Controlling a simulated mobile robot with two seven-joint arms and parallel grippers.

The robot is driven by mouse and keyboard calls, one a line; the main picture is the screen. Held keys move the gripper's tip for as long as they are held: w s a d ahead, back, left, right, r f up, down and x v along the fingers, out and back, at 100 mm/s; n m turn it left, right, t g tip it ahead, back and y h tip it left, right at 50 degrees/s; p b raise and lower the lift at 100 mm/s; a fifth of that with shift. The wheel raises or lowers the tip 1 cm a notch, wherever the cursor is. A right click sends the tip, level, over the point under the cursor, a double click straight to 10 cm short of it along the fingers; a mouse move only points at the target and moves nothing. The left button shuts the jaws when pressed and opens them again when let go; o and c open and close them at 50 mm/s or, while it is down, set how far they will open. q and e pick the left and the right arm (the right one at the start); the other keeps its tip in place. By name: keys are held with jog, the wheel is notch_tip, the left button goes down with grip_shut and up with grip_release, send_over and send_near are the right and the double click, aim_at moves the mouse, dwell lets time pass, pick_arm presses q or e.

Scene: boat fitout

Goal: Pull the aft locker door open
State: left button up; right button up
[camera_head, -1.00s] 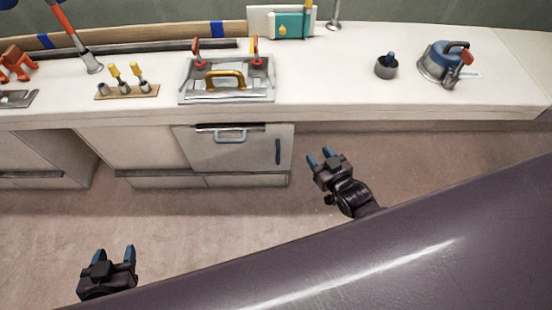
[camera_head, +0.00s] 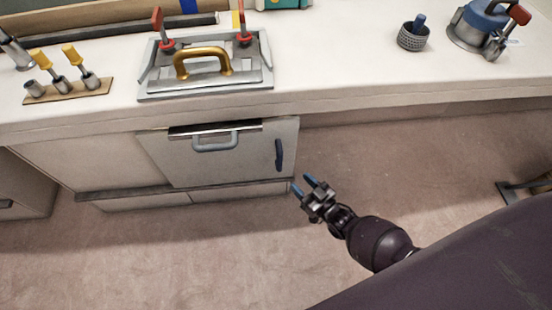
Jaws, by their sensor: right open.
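The locker door (camera_head: 235,165) is a pale grey panel in the counter front, left of the picture's middle. It looks shut. It has a dark blue upright handle (camera_head: 279,155) near its right edge. A grey bar handle (camera_head: 215,141) sits under a dark strip at its top. My right gripper (camera_head: 304,185) is open and empty, just right of and a little below the blue handle in the picture. Its blue fingertips point up and left toward the door, with no visible contact. My left gripper is out of view.
The white counter (camera_head: 340,85) runs above the door. On it are a grey hatch frame with a gold handle (camera_head: 203,62), a tool rack (camera_head: 68,90), a dark cup (camera_head: 413,37) and a blue-grey device (camera_head: 485,30). The floor (camera_head: 150,255) before the door is clear.

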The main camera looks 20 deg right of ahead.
aim_at(279, 161)
jog(key=shift+b+x, duration=1)
jog(key=shift+x, duration=4.35)
jog(key=shift+r, duration=0.1)
grip_shut()
